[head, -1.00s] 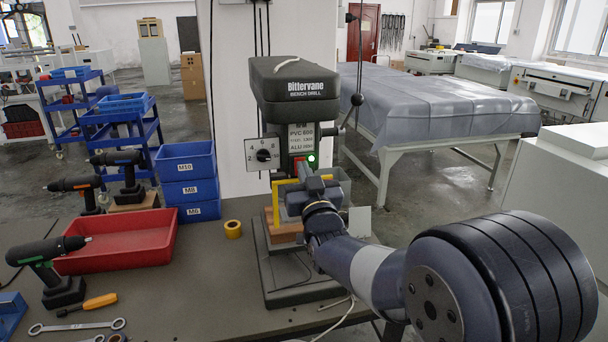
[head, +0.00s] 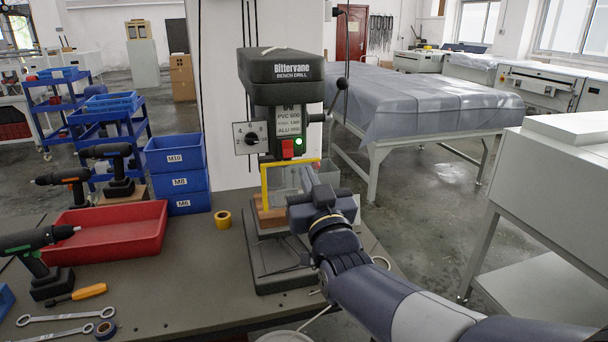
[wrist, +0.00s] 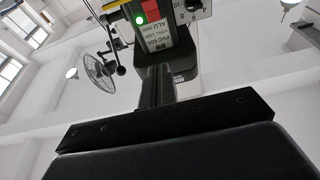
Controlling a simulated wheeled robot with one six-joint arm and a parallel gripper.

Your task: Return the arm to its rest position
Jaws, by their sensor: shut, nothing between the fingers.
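My arm reaches in from the lower right of the head view. My gripper (head: 307,180) is at its end, in front of the lower part of the bench drill (head: 283,82). Its fingers are small and partly hidden by my wrist; they look shut with nothing held. Whether it touches the drill's yellow guard frame (head: 265,190) cannot be told. In the wrist view a dark part of my gripper fills the bottom, with the drill's lit green lamp (wrist: 139,19) and red button (wrist: 149,10) beyond it.
The drill stands on a dark workbench (head: 190,275). A covered table (head: 420,100) stands behind, and a pale cabinet (head: 550,180) at right. Open floor lies between them.

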